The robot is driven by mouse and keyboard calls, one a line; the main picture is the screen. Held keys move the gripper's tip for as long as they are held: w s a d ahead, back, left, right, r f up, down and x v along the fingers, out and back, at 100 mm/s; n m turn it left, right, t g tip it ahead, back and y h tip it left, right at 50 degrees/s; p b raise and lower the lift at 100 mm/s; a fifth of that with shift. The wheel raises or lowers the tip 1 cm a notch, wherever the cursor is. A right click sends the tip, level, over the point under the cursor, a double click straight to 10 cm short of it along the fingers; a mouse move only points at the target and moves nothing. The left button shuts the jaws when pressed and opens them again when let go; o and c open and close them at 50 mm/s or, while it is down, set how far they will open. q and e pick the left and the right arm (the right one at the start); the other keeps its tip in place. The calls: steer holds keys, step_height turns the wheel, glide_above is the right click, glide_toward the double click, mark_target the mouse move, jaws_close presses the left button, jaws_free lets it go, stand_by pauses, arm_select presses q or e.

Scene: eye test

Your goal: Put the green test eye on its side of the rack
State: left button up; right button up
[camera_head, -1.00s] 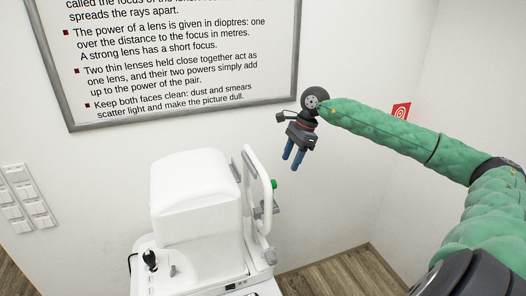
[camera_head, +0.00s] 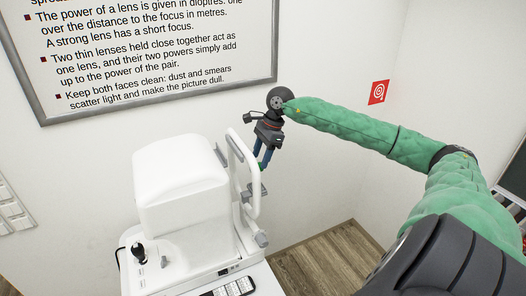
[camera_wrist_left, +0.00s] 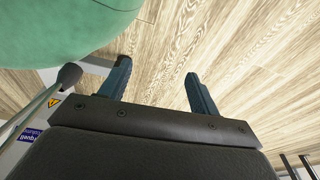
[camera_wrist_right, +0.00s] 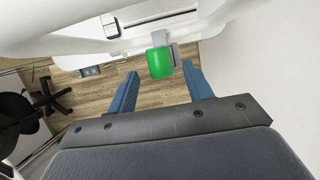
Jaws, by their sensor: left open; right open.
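The green test eye (camera_wrist_right: 160,63) is on a grey holder at the side of the white eye instrument (camera_head: 180,180). In the right wrist view it appears between the finger ends, nearer the right finger; I cannot tell whether either touches it. My right gripper (camera_head: 262,161) is open beside the instrument's upright frame, where its fingers mostly cover the eye in the head view. My left gripper (camera_wrist_left: 157,68) is open and empty above the wooden floor, and is not in the head view. I cannot make out the rack for certain.
The instrument's white upright frame (camera_head: 246,175) stands close to the left of my right gripper. A framed text board (camera_head: 150,60) and a red sign (camera_head: 378,92) are on the wall behind. A dark chair (camera_wrist_right: 48,97) shows in the right wrist view.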

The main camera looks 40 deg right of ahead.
steer(key=shift+b+x, duration=0.85)
steer(key=shift+x, duration=0.25)
arm_select(q)
steer(key=shift+w+d+r+b, duration=0.15)
steer(key=shift+w+d+r, duration=0.25)
steer(key=shift+w, duration=0.4)
steer(key=shift+w+d+r+b, duration=0.2)
steer(key=shift+w+r, duration=0.3)
steer(key=shift+w, duration=0.35)
steer(key=shift+w+d+r+b, duration=0.1)
steer(key=shift+w+d+r, duration=0.35)
steer(key=shift+w, duration=0.35)
arm_select(e)
steer(key=shift+a+f, duration=0.15)
steer(key=shift+f, duration=0.25)
steer(key=shift+c, duration=0.2)
steer(key=c, duration=0.7)
steer(key=shift+r, duration=0.15)
arm_select(q)
steer(key=shift+s, duration=0.15)
arm_select(e)
steer(key=shift+r, duration=1.9)
